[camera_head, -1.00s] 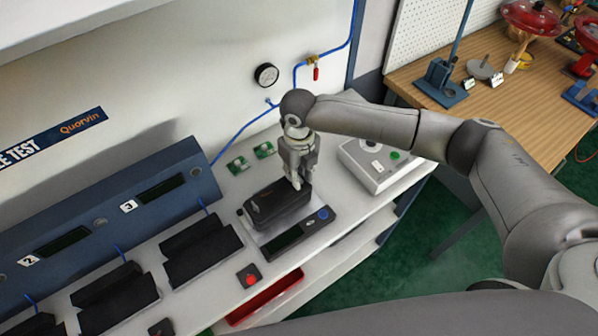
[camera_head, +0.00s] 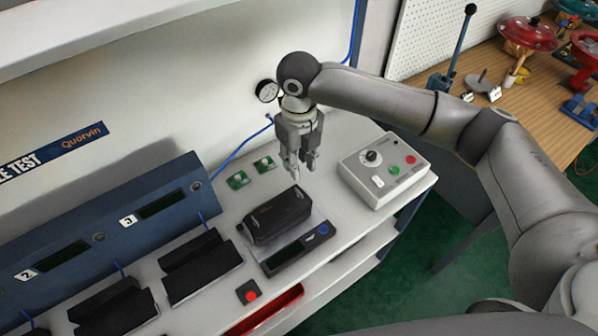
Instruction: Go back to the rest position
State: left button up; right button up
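My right gripper (camera_head: 303,169) points down above the white bench (camera_head: 335,222), just behind and to the right of a black valve positioner (camera_head: 275,214). Its fingers look parted, with nothing between them. The positioner lies on a scale-like device (camera_head: 300,248) with a dark display and a blue button. The gripper appears clear of the positioner. My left gripper is not in view.
A control box (camera_head: 384,170) with a knob and green and red buttons stands right of the gripper. Two green circuit boards (camera_head: 264,164) lie behind. A red button (camera_head: 250,292) and black cradles (camera_head: 201,266) are at left. A wooden table (camera_head: 540,125) holds valves.

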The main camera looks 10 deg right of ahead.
jog(key=shift+r, duration=0.5)
